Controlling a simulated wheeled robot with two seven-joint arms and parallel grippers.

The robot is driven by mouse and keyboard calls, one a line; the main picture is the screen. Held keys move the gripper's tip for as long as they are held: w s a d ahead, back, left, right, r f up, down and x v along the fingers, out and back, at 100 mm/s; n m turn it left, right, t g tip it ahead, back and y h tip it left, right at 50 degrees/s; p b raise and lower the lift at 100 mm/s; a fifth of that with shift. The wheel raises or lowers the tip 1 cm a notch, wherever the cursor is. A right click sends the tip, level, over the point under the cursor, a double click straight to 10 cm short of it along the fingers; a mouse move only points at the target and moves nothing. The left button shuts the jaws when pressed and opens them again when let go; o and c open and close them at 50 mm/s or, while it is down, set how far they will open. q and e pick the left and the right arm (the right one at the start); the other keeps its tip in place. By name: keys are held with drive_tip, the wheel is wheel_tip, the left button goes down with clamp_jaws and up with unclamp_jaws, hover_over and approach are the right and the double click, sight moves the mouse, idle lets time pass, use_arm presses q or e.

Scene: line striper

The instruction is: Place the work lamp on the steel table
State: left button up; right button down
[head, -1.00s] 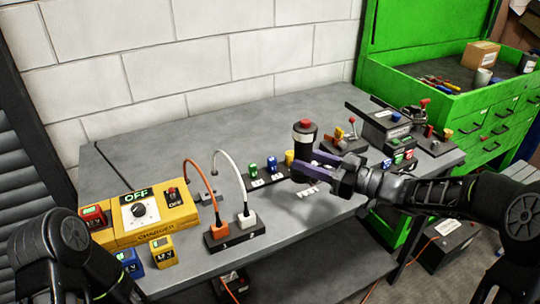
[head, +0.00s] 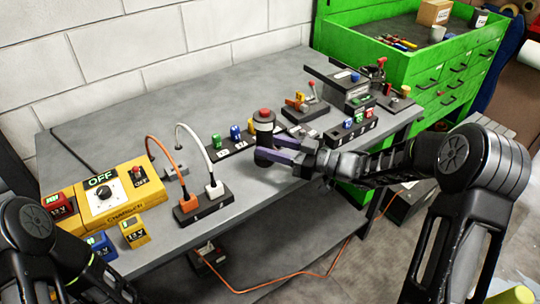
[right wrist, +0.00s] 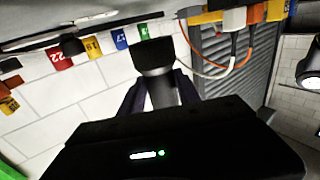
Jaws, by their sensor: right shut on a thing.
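In the right wrist view the lamp (right wrist: 155,60) shows between the fingers as a grey body with a wide black end. Whether its bottom touches the table is hidden by the fingers. My left arm is at the lower left of the head view, and its gripper is out of the picture.
A strip with coloured tokens (head: 235,132) lies just left of the lamp. A socket block (head: 203,206) with orange and white plugs and a yellow charger (head: 115,203) stand farther left. Switch units (head: 312,110) stand at right, beside a green cabinet (head: 395,65). The table's back middle is bare.

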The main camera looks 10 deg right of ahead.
wheel_tip(320, 180, down, 4)
drive_tip(key=shift+r, duration=0.15)
idle(0.3)
drive_tip(key=shift+f, duration=0.3)
drive_tip(key=c, duration=0.9)
unclamp_jaws()
drive_tip(key=shift+o, duration=0.2)
drive_tip(key=shift+r, duration=0.15)
drive_tip(key=shift+r+p, duration=0.25)
drive_tip(key=shift+p, duration=0.05)
drive_tip(key=b+v, duration=0.2)
drive_tip(key=v, duration=1)
